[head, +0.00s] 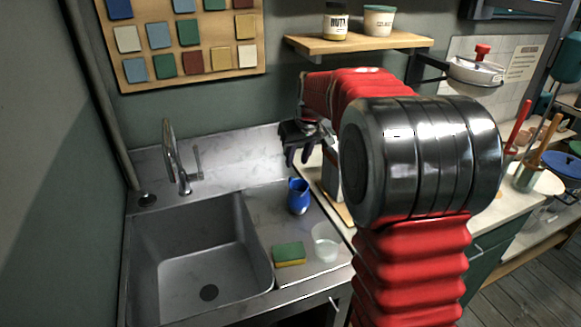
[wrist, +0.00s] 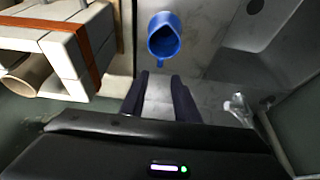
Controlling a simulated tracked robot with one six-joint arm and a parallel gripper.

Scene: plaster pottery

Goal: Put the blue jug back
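The blue jug (head: 298,196) stands upright on the metal drainboard (head: 262,215) to the right of the sink, in the head view. In the wrist view the blue jug (wrist: 163,36) is seen from above, with its open mouth showing, beyond the fingertips. My gripper (head: 298,158) is above and behind the jug in the head view, apart from it. In the wrist view my gripper (wrist: 158,76) has its two dark fingers spread with a gap between them and nothing held.
A green and yellow sponge (head: 289,254) and a clear cup (head: 326,242) are in front of the jug. The empty sink (head: 205,260) and tap (head: 172,155) are to the left. White blocks with a brown strap (wrist: 75,50) lie left in the wrist view. A wooden shelf (head: 360,44) hangs above.

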